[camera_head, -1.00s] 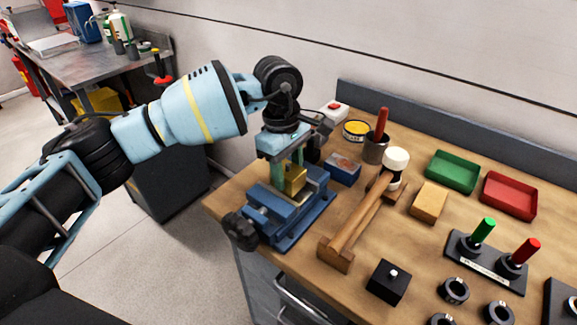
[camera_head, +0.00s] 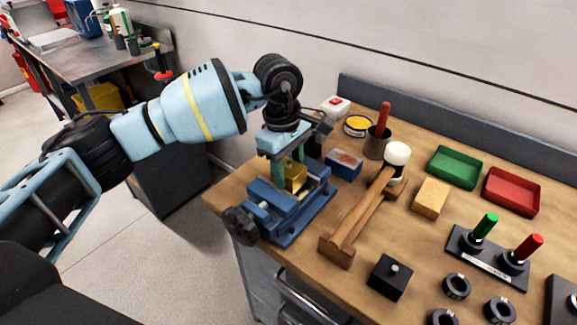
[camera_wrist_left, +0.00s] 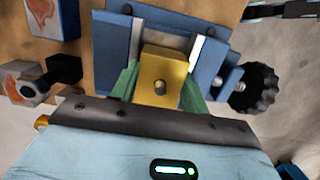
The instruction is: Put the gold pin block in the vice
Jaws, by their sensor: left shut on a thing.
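The gold pin block (camera_head: 295,174) is between the fingers of my left gripper (camera_head: 287,172), over the blue vice (camera_head: 290,211). In the left wrist view the gold block (camera_wrist_left: 166,72) shows its pin on top, with the green fingertips on both sides of it. The vice's pale jaw faces (camera_wrist_left: 197,50) show to either side of the block there. The gripper is shut on the block, which sits at or just above the gap between the jaws; I cannot tell whether it touches the vice floor. My right gripper is not in view.
A mallet (camera_head: 365,215) lies right of the vice. A blue box (camera_head: 343,164), a cup with a red handle (camera_head: 377,142) and a yellow tin (camera_head: 357,125) stand behind. A black block (camera_head: 390,277) stands in front. The vice's black knob (camera_head: 240,225) overhangs the bench edge.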

